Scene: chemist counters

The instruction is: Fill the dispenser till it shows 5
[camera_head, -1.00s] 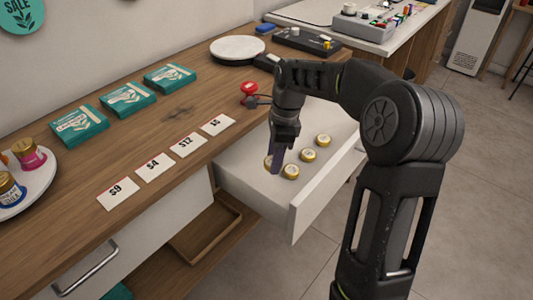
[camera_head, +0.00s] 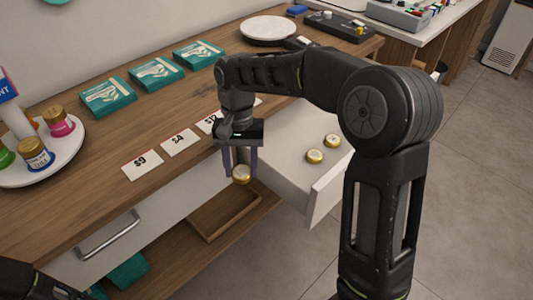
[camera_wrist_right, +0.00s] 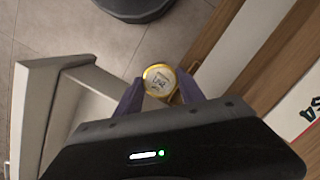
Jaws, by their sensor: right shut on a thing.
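My right gripper (camera_head: 240,168) is shut on a small jar with a gold lid (camera_head: 242,175). It holds the jar upright in front of the counter edge, left of the open white drawer (camera_head: 285,178). In the right wrist view the jar's pale, marked top (camera_wrist_right: 159,79) sits between the two purple fingers. Two more gold-lidded jars (camera_head: 315,156) stand in the drawer, and my right arm hides part of its far end. I cannot make out a dispenser or a number display. Part of my left arm shows at the bottom left; its gripper is out of view.
Price cards (camera_head: 142,165) lie along the counter's front edge. Teal boxes (camera_head: 157,73) lie behind them. A round white stand (camera_head: 62,155) with coloured jars is at the left. A white disc (camera_head: 268,28) is farther back. An open wooden tray (camera_head: 210,220) sits below.

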